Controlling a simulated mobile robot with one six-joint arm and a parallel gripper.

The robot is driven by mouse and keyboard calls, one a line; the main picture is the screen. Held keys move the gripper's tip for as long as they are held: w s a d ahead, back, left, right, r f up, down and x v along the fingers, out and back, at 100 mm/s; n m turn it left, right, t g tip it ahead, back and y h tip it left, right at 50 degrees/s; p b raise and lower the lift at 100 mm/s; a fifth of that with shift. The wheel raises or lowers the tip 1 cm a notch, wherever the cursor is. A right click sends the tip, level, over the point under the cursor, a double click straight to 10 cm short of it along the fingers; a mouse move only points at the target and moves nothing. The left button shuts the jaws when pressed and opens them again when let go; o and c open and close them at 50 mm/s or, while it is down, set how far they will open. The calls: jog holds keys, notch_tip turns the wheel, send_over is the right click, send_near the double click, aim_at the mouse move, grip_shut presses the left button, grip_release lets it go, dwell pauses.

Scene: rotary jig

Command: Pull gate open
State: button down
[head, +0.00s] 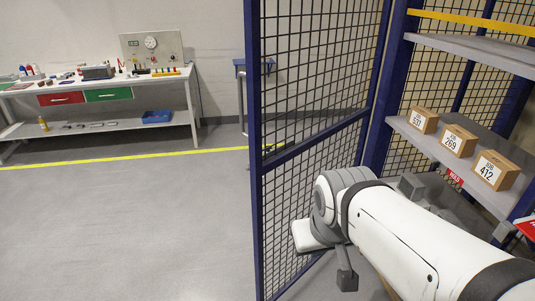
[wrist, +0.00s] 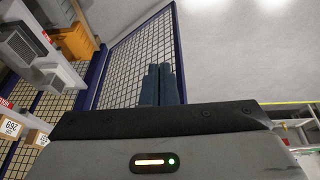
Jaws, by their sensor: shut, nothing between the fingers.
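The gate (head: 257,180) is a blue-framed panel of dark wire mesh, standing upright in the middle of the head view with a blue crossbar. In the wrist view its mesh (wrist: 125,65) and blue frame lie behind and beside my fingers. My gripper (wrist: 160,72) shows there as two dark fingers side by side, shut with nothing between them. They overlap the gate's frame in the picture; I cannot tell whether they touch it. In the head view my white arm reaches in front of the mesh from the lower right.
Shelves (head: 440,139) at the right hold cardboard boxes (head: 458,141). An orange bin (wrist: 75,42) shows in the wrist view. A workbench (head: 100,83) with tools stands at the far left. The grey floor (head: 120,220) left of the gate is clear, crossed by a yellow line.

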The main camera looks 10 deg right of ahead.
jog(key=w+d+n+t+h+b, duration=0.15)
jog(key=w+d+n+t, duration=0.3)
jog(key=w, duration=0.55)
jog(key=w+d+n+t+h+b, duration=0.1)
jog(key=w+d+n+t+b, duration=0.15)
jog(key=w+d, duration=0.45)
jog(key=n+t+y+b, duration=0.35)
jog(key=n+y, duration=0.95)
jog(key=n, duration=0.5)
send_near(264, 155)
jog(key=shift+y, duration=0.35)
jog(key=shift+f+p+x, duration=0.2)
jog(key=shift+p+x, duration=1.7)
jog(key=shift+x, duration=0.1)
jog(key=shift+d, duration=0.1)
